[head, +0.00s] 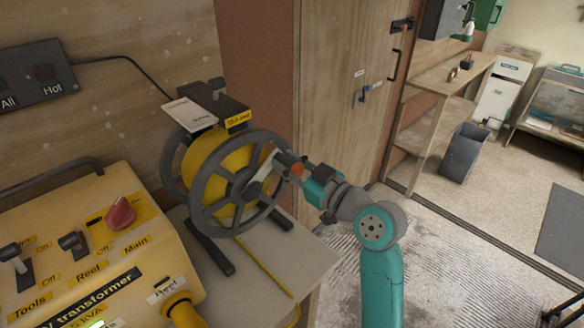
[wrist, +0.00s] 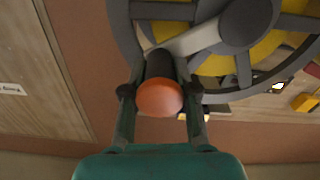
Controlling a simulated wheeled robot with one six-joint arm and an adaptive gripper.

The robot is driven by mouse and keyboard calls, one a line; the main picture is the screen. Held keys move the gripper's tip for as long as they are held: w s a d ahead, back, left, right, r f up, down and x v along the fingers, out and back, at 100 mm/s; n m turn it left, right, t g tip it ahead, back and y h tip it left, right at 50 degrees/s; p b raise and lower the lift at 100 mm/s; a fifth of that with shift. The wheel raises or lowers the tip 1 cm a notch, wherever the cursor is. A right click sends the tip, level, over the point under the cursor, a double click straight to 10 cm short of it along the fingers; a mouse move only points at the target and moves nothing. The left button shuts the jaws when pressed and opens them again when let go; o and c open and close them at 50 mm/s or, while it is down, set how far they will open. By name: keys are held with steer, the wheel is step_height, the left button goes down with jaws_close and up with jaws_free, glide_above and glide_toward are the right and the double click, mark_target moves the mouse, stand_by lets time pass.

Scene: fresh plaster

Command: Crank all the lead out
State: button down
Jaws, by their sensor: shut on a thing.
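The cable reel (head: 207,165) stands on a pale table, a yellow drum between dark grey spoked rims. Its crank handle has a light grey arm, a dark grip and an orange end (wrist: 160,98). My gripper (head: 283,163) comes from the right and is shut on the crank grip, one finger on each side in the wrist view (wrist: 161,88). The yellow lead (head: 262,266) runs from under the reel across the table to its front edge. Yellow still shows on the drum; how much is wound there I cannot tell.
A yellow transformer (head: 85,245) with a red knob and switches stands at the left. A wooden cabinet (head: 345,90) stands behind my arm. Open floor (head: 500,190) lies to the right, with a grey bin (head: 465,152) by a wooden bench.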

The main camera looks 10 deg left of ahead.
steer(key=r+n, duration=0.1)
steer(key=s+a+n, duration=0.1)
steer(key=shift+s+r+n, duration=0.2)
steer(key=shift+r+n, duration=0.2)
steer(key=n, duration=0.1)
steer(key=s+a+r+n, duration=0.1)
steer(key=shift+s+a+r+n, duration=0.1)
steer(key=shift+s+n, duration=0.15)
steer(key=shift+n, duration=0.15)
steer(key=shift+s+a+r+n, duration=0.35)
steer(key=shift+s+a+n, duration=0.35)
steer(key=shift+n, duration=0.5)
steer(key=shift+s+a+n, duration=0.35)
steer(key=shift+s+n, duration=0.3)
steer(key=shift+n, duration=0.25)
steer(key=shift+s+a, duration=0.3)
steer(key=shift+s, duration=0.1)
steer(key=c, duration=0.9)
jaws_free()
